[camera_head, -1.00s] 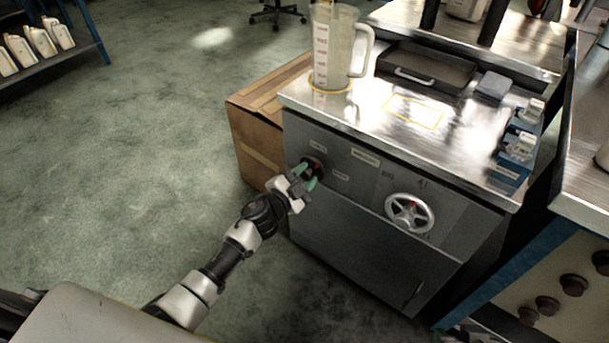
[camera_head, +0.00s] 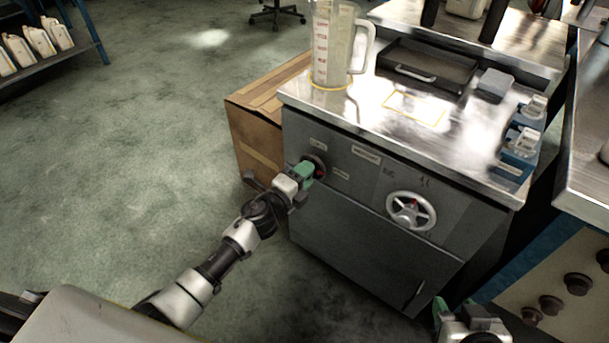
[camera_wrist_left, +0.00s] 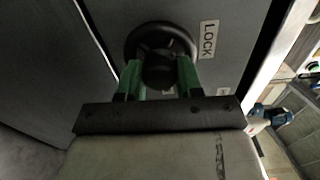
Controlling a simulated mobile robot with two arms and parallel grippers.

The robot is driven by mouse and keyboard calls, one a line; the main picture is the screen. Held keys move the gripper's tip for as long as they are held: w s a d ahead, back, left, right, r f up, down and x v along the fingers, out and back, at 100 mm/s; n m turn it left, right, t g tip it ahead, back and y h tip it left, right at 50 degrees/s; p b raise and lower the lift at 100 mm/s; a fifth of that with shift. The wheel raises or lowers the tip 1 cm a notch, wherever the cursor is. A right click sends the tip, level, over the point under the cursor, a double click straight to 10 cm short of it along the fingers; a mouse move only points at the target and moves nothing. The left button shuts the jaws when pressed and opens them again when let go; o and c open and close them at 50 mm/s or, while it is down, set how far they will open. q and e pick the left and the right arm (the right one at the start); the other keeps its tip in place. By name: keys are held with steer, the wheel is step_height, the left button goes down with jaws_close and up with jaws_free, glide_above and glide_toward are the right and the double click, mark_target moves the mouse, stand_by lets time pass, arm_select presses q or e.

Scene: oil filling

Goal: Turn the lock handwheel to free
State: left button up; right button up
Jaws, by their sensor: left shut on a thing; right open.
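The lock handwheel is a dark round knob on the upper left of the grey cabinet's front (camera_head: 345,205). In the left wrist view the dark handwheel (camera_wrist_left: 160,42) sits beside a white LOCK label (camera_wrist_left: 209,39). My left gripper (camera_head: 312,171) has its green fingers on either side of the knob, shut on it; the fingers also show in the left wrist view (camera_wrist_left: 158,76). The fingers hide part of the knob in the head view. My right gripper (camera_head: 462,312) is at the bottom right, open and apart from the cabinet.
A larger silver handwheel (camera_head: 411,210) with a red mark is on the same cabinet front, to the right. A measuring jug (camera_head: 333,50) and a dark tray (camera_head: 428,68) stand on the cabinet top. A cardboard box (camera_head: 262,125) is beside the cabinet's left side.

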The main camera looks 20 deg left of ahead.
arm_select(q)
steer(key=shift+f+m, duration=0.1)
steer(key=shift+m, duration=0.5)
arm_select(e)
steer(key=shift+w+a+r+t, duration=0.1)
steer(key=shift+w+r+t, duration=0.1)
steer(key=shift+w+t, duration=0.1)
arm_select(q)
steer(key=o, duration=0.9)
steer(key=shift+s, duration=0.1)
arm_select(e)
steer(key=shift+r, duration=0.1)
arm_select(q)
steer(key=shift+p+v, duration=0.45)
steer(key=shift+v, duration=4.95)
arm_select(e)
steer(key=shift+s+d+f+g+h, duration=0.15)
steer(key=shift+s+d+f+g, duration=0.15)
steer(key=shift+s+f+g, duration=0.4)
steer(key=shift+s+d+f+g+h, duration=0.15)
steer(key=shift+s+d+f+g, duration=0.25)
steer(key=shift+s+g, duration=0.45)
steer(key=shift+a, duration=0.1)
